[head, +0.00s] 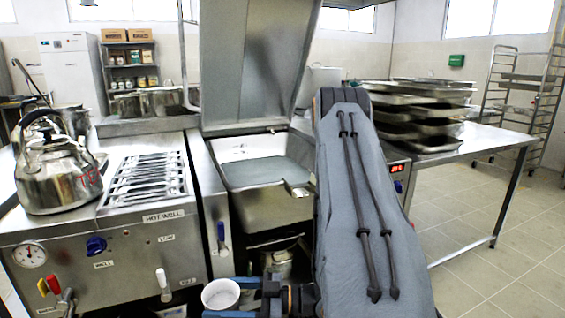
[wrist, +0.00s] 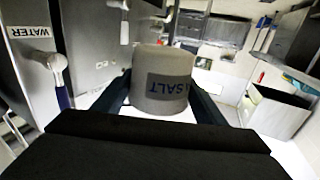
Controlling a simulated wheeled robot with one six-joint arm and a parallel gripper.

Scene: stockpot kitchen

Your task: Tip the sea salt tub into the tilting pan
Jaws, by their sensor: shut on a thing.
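The sea salt tub (head: 221,294) is a small pale round tub at the bottom of the head view, its open top facing up. My gripper (head: 226,299) has its blue fingers on either side of the tub and is shut on it. In the wrist view the tub (wrist: 163,85) sits between the dark fingers, with its "SALT" label upside down. The tilting pan (head: 262,207) is a steel pan behind and above the tub in the head picture. Its large lid (head: 250,65) stands raised. My arm hides the pan's right side. The tub is apart from the pan.
A steel kettle (head: 57,170) stands at left by the hot well (head: 148,180). Levers and a blue knob (head: 96,244) stick out of the fronts. Stacked trays (head: 420,105) lie on a steel table at right. Open floor (head: 480,245) lies at the right.

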